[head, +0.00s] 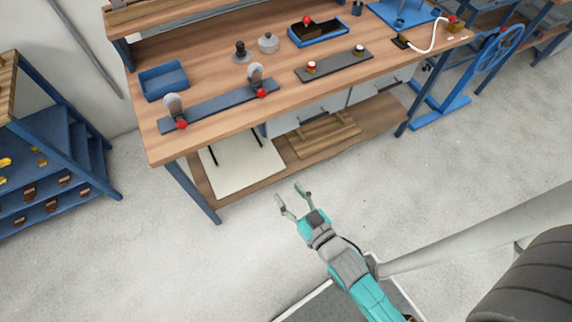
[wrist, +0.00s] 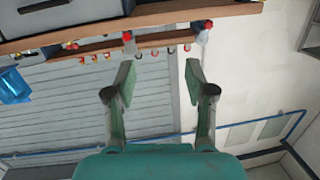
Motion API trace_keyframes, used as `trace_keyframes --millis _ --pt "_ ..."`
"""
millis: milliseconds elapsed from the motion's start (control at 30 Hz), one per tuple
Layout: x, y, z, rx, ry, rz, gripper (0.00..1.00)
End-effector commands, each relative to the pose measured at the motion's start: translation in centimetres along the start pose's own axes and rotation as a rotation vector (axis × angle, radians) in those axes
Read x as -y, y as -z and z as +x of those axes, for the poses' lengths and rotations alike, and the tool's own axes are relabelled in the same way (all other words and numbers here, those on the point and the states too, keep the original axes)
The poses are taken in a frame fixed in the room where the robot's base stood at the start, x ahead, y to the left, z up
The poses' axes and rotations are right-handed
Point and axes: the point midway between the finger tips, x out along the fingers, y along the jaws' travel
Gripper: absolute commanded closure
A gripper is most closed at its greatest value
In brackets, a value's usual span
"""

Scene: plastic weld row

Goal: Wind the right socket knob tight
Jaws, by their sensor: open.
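A dark plate (head: 338,67) lies on the workbench, right of its middle, with two small knobbed fittings. Its left fitting (head: 311,67) has a red and white top, and its right fitting (head: 359,50) is smaller in view with a pale top. A blue bar (head: 218,107) at the front left carries two upright grey discs with red knobs, the right one (head: 262,92) near the bar's right end. Which pair holds the sockets, I cannot tell. My gripper (head: 290,193) is open and empty in front of the bench, apart from everything; its fingers also show in the wrist view (wrist: 160,70).
The wooden workbench (head: 150,134) also carries a blue bin (head: 163,80), a dark knob on a base (head: 240,52), a grey round part (head: 268,43) and a blue tray (head: 317,30). Blue shelving (head: 75,150) stands left. Floor between me and the bench is clear.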

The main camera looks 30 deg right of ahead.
Motion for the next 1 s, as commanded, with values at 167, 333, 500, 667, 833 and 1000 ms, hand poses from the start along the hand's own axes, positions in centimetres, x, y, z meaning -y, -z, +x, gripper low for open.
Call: trace_keyframes --millis 167,333,500,667,833,1000 --pt "-0.6 0.1 1.6 -0.009 -0.015 0.008 0.45" --pt "-2.7 0.9 6.7 -0.038 -0.057 0.032 0.45" --pt "-5.5 2.7 12.8 -0.074 -0.09 0.056 0.45" --pt "-7.8 4.7 17.0 -0.103 -0.101 0.068 0.45" --pt "-9.1 6.0 19.2 -0.121 -0.103 0.073 0.45" --pt "-9.4 6.3 20.2 -0.125 -0.103 0.073 0.45"
